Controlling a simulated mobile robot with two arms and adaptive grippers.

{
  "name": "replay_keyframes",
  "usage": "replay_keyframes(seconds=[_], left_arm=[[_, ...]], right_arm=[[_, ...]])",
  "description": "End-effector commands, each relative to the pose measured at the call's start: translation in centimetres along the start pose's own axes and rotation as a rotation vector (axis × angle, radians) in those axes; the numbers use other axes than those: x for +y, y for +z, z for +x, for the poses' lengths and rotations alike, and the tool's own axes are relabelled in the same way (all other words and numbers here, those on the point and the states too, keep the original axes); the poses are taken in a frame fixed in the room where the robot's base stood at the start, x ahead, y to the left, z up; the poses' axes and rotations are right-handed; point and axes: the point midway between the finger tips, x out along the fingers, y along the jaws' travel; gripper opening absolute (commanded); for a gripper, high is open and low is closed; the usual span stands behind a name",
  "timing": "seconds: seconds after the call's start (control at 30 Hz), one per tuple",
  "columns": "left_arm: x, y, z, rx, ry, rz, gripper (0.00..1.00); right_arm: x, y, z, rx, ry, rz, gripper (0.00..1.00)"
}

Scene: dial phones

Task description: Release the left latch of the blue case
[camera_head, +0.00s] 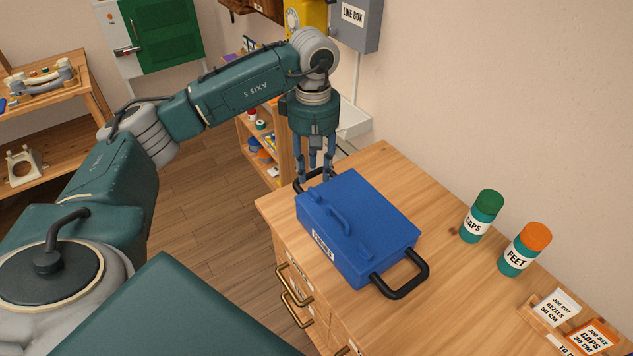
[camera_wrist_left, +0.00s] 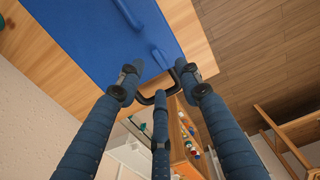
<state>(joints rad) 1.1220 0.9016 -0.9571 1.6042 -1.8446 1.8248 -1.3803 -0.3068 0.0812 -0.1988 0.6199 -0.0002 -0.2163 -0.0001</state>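The blue case (camera_head: 375,205) lies on the wooden cabinet top, with a black handle (camera_head: 403,280) at its near end and another black handle (camera_head: 300,182) at its far end. A raised blue grip (camera_head: 340,214) runs along its lid. A small blue latch (camera_wrist_left: 160,58) shows near the case's far end in the left wrist view; that end is partly hidden in the head view. My left gripper (camera_head: 314,170) points down at the far end, its three fingers spread and empty. In the left wrist view its fingertips (camera_wrist_left: 160,90) surround the far handle's area; contact cannot be told. My right gripper is not in view.
Green-lidded CAPS jar (camera_head: 481,216) and orange-lidded FEET jar (camera_head: 524,249) stand right of the case. A wooden card tray (camera_head: 537,318) sits at the right front. The wall rises behind. A shelf (camera_head: 262,150) stands beyond the cabinet's far end.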

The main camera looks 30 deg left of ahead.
Motion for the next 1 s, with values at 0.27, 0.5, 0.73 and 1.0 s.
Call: replay_keyframes(seconds=[0.27,0.5,0.73,1.0], left_arm=[[0.0,0.1,4.8,-0.002,-0.002,-0.001,0.35],[0.0,0.1,6.7,-0.001,0.001,0.0,0.35],[0.0,0.1,6.8,-0.001,0.002,0.001,0.35],[0.1,0.1,6.8,-0.001,0.002,0.0,0.0]], right_arm=[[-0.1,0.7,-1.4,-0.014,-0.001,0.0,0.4],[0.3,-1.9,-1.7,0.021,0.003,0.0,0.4],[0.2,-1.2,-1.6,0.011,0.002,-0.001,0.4],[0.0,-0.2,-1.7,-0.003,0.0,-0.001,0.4]])
